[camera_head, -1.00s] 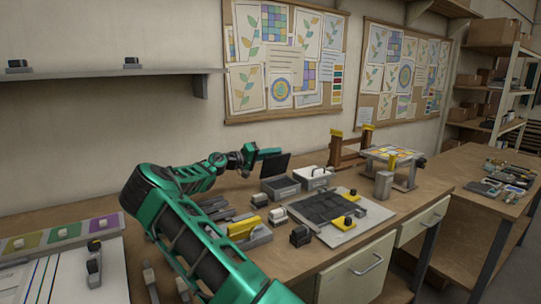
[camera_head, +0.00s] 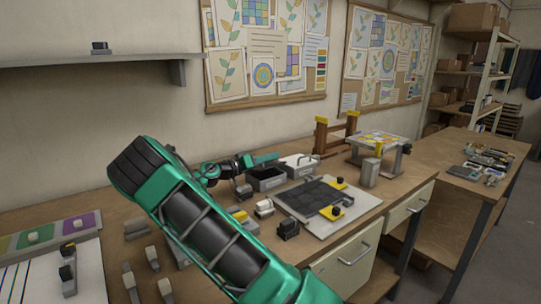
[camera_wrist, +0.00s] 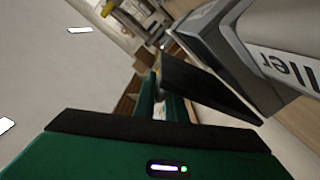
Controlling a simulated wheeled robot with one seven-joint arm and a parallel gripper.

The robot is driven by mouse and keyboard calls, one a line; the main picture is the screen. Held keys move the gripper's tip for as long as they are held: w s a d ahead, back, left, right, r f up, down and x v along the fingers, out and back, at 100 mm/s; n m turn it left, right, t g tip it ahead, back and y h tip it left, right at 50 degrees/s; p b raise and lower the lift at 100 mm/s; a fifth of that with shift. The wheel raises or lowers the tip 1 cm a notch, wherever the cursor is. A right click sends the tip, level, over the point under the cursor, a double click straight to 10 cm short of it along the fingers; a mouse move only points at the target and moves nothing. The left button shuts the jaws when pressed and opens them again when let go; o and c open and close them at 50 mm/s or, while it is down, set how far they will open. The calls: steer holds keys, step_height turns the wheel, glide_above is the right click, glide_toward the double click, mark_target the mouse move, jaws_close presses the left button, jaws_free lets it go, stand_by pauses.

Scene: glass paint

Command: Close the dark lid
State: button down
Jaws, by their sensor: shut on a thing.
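The dark lid (camera_wrist: 205,88) is a thin dark panel in the wrist view, tilted beside a grey box. In the head view I see the open-topped grey box (camera_head: 268,183) with a dark inside, and the lid is hard to make out there. My gripper (camera_head: 268,158) is just above the box's back edge in the head view. In the wrist view my gripper (camera_wrist: 160,95) is at the lid's left edge and shut on it. The fingertips are partly hidden by the lid.
A white box with a handle (camera_head: 300,165) stands right of the grey box. A board with dark tiles (camera_head: 352,203) and yellow-topped blocks lies in front. A small raised table (camera_head: 400,143) stands farther right. My arm covers the middle left of the bench.

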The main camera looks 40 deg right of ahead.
steer(key=shift+s+a+f, duration=0.1)
steer(key=shift+s+f, duration=0.25)
steer(key=shift+f, duration=0.2)
steer(key=shift+s+f, duration=0.3)
steer(key=shift+f, duration=0.2)
steer(key=c, duration=1.9)
jaws_free()
steer(key=a, duration=0.7)
steer(key=w+a, duration=0.1)
steer(key=a, duration=0.2)
steer(key=shift+a, duration=0.4)
